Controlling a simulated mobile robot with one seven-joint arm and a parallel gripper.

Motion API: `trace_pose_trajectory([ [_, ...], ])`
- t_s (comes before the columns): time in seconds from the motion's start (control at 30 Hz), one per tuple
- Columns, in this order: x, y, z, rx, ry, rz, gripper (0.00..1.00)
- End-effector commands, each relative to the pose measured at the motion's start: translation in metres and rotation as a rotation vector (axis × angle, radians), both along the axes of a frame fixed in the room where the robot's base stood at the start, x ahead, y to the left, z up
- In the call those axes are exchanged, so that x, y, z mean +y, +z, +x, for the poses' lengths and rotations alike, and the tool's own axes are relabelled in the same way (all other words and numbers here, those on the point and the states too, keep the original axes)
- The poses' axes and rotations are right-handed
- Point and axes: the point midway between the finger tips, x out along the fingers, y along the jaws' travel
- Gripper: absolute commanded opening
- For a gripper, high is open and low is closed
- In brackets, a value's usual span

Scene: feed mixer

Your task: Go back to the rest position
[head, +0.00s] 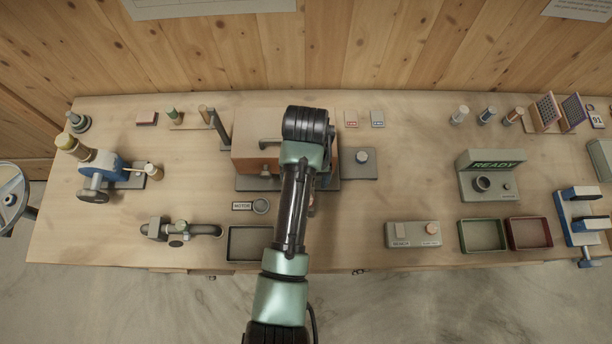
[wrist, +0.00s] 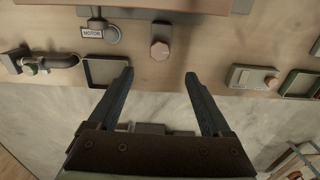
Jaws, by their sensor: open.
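My gripper (wrist: 159,90) shows in the wrist view with its two dark fingers spread wide and nothing between them. Beyond the fingertips lie the bench's front edge and a grey block with a round pinkish knob (wrist: 160,48). The fingertips appear apart from everything on the bench. In the head view my arm reaches up over the middle of the bench and hides my gripper. It also covers part of the orange-brown mixer box (head: 258,150).
The wooden bench (head: 370,215) carries a blue clamp device (head: 105,170) and pipe (head: 200,230) at left. A dark tray (head: 245,243) lies near the front. A READY panel (head: 487,185), green tray (head: 482,250) and red tray (head: 528,248) stand at right. The centre-right bench is mostly clear.

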Motion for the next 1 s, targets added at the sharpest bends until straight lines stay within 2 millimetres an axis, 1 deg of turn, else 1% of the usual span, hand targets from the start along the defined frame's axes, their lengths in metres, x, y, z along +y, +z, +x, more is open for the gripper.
trace_pose_trajectory([
  [0.1,0.0,0.01,0.0,-0.001,-0.001,0.0,0.83],
  [0.23,0.0,0.014,0.0,0.0,-0.001,0.0,0.83],
  [0.83,0.0,0.014,0.0,0.0,-0.001,0.0,0.83],
  [0.87,0.0,0.014,0.001,-0.005,0.004,0.0,0.83],
  [0.93,-0.002,0.019,0.015,-0.063,0.071,-0.005,0.83],
  [0.97,-0.002,0.022,0.023,-0.099,0.113,-0.011,0.83],
  [1.0,-0.003,0.028,0.036,-0.155,0.182,-0.024,0.83],
])
